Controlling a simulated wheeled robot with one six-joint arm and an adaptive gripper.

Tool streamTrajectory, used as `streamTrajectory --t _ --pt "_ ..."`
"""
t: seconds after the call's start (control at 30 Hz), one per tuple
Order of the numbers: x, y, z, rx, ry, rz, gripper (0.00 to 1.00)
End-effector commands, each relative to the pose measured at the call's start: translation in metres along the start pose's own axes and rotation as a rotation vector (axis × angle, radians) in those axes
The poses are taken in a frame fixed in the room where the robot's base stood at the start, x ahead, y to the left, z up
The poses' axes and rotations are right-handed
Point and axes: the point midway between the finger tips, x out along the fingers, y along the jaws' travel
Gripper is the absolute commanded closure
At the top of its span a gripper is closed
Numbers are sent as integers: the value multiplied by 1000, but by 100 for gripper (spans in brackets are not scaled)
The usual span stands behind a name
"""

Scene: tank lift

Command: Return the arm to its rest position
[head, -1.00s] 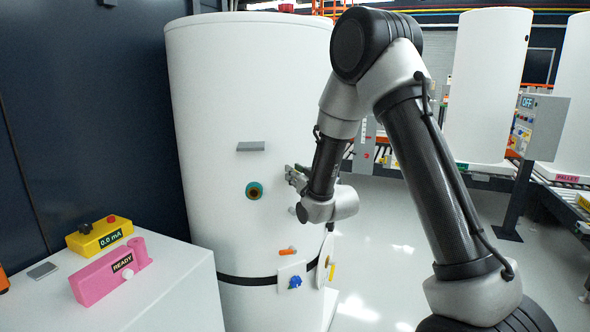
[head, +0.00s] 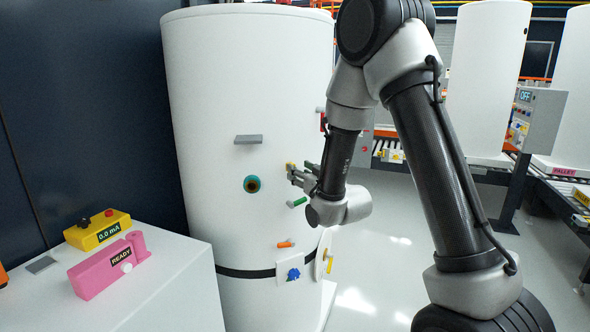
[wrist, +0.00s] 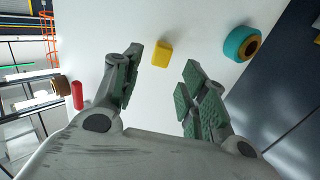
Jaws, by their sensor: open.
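My gripper (head: 303,174) is beside the right part of the front of the large white tank (head: 215,90). In the wrist view my gripper (wrist: 160,85) has its fingers spread apart, with nothing between the pads. Whether a fingertip touches the tank cannot be told.
A white bench (head: 150,285) holds a pink READY device (head: 108,268) and a yellow meter (head: 97,230). Open floor lies right of the tank.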

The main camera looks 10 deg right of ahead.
Motion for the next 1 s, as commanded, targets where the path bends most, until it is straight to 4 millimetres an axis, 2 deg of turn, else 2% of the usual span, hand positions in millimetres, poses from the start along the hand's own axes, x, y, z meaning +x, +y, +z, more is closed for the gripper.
streamTrajectory --t 0.1,0.2,0.47,0.57,0.67,0.77,0.8,0.87,0.93,1.0 --pt "-15 0 0 0 0 0 57" --pt "-20 0 0 0 0 0 57" --pt "-21 0 0 0 0 0 57" --pt "-21 0 7 0 -28 0 57" --pt "-24 0 36 0 -152 1 57" --pt "-40 1 90 0 -389 4 57" --pt "-52 1 113 1 -503 6 57" --pt "-74 2 136 1 -662 9 57" --pt "-104 5 147 5 -827 16 57" --pt "-136 9 146 11 -975 27 57"
